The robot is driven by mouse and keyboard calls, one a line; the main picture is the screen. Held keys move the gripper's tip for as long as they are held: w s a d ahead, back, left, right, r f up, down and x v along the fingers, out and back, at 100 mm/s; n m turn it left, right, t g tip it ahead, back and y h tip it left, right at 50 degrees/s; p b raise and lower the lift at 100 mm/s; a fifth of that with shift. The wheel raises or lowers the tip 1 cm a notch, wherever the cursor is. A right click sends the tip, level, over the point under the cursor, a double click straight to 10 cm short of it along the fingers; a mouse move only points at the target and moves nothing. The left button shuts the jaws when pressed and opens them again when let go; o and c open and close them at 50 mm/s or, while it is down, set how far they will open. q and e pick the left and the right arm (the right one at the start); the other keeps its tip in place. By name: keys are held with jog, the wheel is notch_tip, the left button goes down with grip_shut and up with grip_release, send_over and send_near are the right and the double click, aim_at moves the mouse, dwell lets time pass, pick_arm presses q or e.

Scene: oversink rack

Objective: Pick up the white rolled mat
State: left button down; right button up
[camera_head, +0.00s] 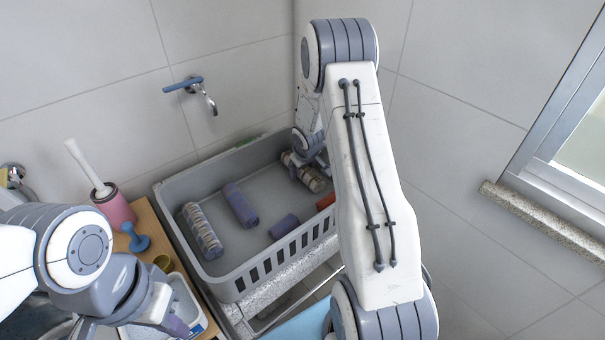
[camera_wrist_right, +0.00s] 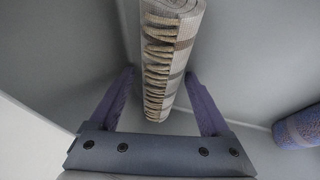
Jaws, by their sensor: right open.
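A whitish-beige rolled mat with brown stripes (camera_head: 311,180) lies in the grey basket, at its back right. In the right wrist view the rolled mat (camera_wrist_right: 172,45) lies lengthwise between the two purple fingers of my right gripper (camera_wrist_right: 161,74). The gripper is open, with a gap visible on both sides of the roll. A second, similar pale striped roll (camera_head: 202,231) lies at the left of the basket. My left gripper (camera_head: 178,326) is at the lower left, outside the basket; its jaws are not clear. My right arm hides part of the basket's right side.
The grey basket (camera_head: 262,268) has raised slotted walls. It also holds a purple roll (camera_head: 240,205), a shorter purple roll (camera_head: 284,227) and a red roll (camera_head: 326,201). A pink brush holder (camera_head: 116,208) and a blue object (camera_head: 134,238) stand left. A tap (camera_head: 196,88) juts from the wall.

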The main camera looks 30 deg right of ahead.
jog(key=c, duration=1.2)
jog(key=shift+a+r, duration=0.15)
jog(key=shift+r, duration=0.2)
notch_tip(320, 180, up, 7)
jog(key=p, duration=0.6)
jog(key=shift+s+a+f+b, duration=0.15)
jog(key=shift+s+a+b, duration=0.45)
jog(key=shift+a+b, duration=2.2)
jog(key=shift+s+a+f+b, duration=0.1)
jog(key=shift+s+a+b, duration=0.45)
jog(key=shift+a+b, duration=2.25)
jog(key=shift+s+a+f+b, duration=0.15)
jog(key=shift+s+a+b, duration=0.9)
jog(key=shift+a, duration=3.05)
jog(key=shift+w+b, duration=0.35)
jog(key=shift+w, duration=0.1)
